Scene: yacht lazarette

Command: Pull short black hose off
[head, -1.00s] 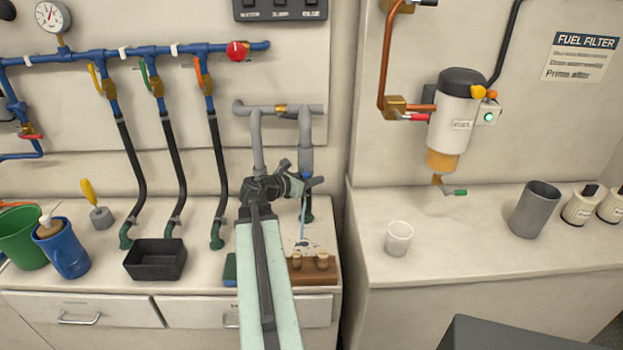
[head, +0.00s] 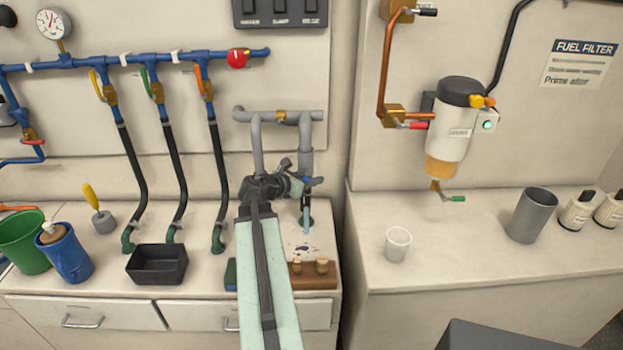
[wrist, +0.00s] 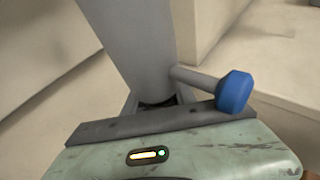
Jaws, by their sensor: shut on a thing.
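The grey U-shaped pipe (head: 306,140) hangs on the back wall, and its right leg comes down to my gripper (head: 298,185). In the wrist view the grey pipe (wrist: 130,45) runs down between my jaws (wrist: 158,102), with a blue-capped side branch (wrist: 233,92). A dark ring, likely the short black hose (wrist: 158,103), shows at the pipe's lower end between the jaws. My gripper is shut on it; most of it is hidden. A pale blue stream (head: 305,218) runs down below the gripper.
Wet spots lie on the left bench (head: 303,248), near a brown block (head: 314,277). A fuel filter (head: 452,130) and a white cup (head: 397,243) are to the right.

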